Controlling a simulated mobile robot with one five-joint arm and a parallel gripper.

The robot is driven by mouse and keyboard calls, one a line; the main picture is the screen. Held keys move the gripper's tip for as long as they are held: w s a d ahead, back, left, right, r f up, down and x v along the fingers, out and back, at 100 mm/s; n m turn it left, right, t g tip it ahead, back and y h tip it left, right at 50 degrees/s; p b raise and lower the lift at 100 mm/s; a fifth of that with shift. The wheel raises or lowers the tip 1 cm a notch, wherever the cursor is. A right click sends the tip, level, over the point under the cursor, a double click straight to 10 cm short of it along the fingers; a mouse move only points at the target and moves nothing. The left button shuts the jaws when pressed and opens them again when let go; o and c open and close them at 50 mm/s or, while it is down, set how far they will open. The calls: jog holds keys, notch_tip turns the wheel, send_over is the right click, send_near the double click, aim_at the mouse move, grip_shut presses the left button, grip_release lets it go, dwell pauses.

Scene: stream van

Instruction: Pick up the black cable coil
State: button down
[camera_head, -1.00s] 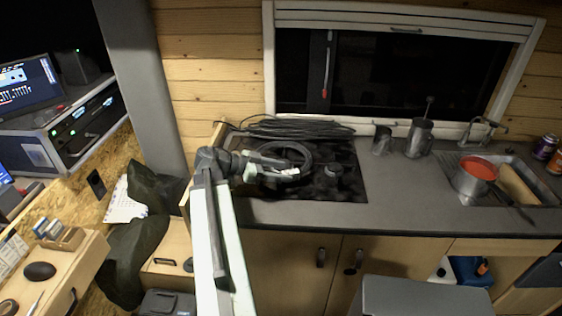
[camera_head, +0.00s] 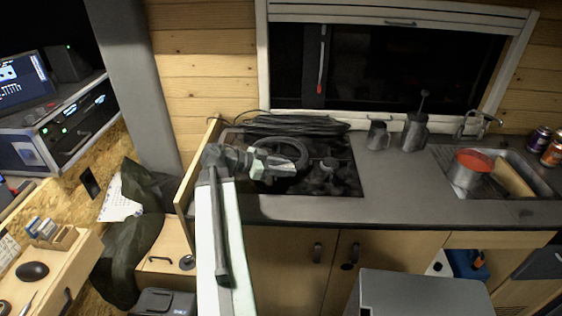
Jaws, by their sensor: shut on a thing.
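The black cable coil (camera_head: 297,146) is a dark ring over the black hob (camera_head: 345,183) at the left of the counter. The jaws and wrist cover part of the ring. I cannot tell whether the coil rests on the hob or hangs just above it.
A loose bundle of dark cables (camera_head: 295,124) lies behind the coil. A small dark pot (camera_head: 328,165) stands close on the right. Metal mugs (camera_head: 377,136) stand further right, before the sink (camera_head: 450,160). A raised wooden edge (camera_head: 197,167) borders the hob's left side.

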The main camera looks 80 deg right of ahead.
notch_tip(320, 180, up, 10)
jog(key=p, duration=1)
jog(key=shift+r, duration=0.15)
